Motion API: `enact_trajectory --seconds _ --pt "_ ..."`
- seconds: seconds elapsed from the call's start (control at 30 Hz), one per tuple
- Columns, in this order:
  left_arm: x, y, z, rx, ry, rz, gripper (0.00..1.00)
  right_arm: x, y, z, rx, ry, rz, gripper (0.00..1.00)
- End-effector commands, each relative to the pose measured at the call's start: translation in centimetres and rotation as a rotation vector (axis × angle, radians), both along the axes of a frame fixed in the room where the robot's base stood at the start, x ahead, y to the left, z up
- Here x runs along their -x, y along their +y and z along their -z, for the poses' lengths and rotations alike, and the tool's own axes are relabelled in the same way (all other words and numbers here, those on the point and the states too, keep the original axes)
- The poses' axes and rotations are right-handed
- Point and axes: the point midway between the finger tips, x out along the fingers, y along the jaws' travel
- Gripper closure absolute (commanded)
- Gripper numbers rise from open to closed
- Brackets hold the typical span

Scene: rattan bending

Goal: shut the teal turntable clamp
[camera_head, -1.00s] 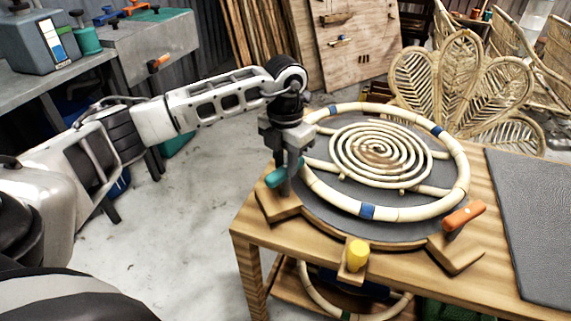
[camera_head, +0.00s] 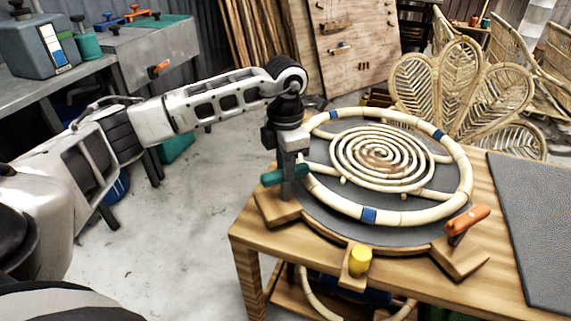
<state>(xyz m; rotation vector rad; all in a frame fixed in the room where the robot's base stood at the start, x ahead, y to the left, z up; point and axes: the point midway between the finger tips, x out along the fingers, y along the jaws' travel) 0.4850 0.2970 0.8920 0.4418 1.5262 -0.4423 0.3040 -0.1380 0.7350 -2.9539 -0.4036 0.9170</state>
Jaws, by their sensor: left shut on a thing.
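The teal clamp handle (camera_head: 285,175) is at the left edge of the turntable (camera_head: 401,234), on a wooden block (camera_head: 274,208). It lies nearly level, its left end sticking out past the block. My left gripper (camera_head: 289,172) points down from above and is shut on the teal clamp's handle. The gripper hides part of the clamp. A rattan ring (camera_head: 326,200) with blue bands and a spiral centre (camera_head: 381,157) lies on the turntable. My right gripper is not in view.
An orange-handled clamp (camera_head: 467,219) stands at the turntable's right front, and a yellow knob (camera_head: 360,259) at its front. A dark mat (camera_head: 528,220) covers the table's right side. Rattan chair backs (camera_head: 465,80) stand behind. Grey floor is open at left.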

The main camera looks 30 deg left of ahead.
Motion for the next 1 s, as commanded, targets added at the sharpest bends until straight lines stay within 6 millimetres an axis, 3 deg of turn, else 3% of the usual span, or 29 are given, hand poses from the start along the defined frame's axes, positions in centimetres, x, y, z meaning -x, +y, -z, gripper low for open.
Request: enact_trajectory --seconds 0.2,0.23,0.3,0.67,0.77,1.0 --pt "0.0 -0.1 -0.1 0.002 -0.003 0.005 0.99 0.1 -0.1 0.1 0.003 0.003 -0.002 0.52" --pt "0.0 -0.1 -0.1 0.002 -0.003 0.005 0.68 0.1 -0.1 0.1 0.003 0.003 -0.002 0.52" --pt "0.0 -0.1 -0.1 0.002 -0.003 0.004 0.55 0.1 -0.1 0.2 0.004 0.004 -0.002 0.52" --pt "-0.1 0.0 -0.6 0.001 -0.003 0.002 0.55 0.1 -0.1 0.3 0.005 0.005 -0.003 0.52" --pt "-0.1 0.0 -1.9 0.001 -0.005 0.002 0.55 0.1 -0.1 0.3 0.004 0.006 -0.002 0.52" --pt "-0.2 -0.1 -7.5 0.002 -0.008 0.001 0.55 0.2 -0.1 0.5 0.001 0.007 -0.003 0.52"
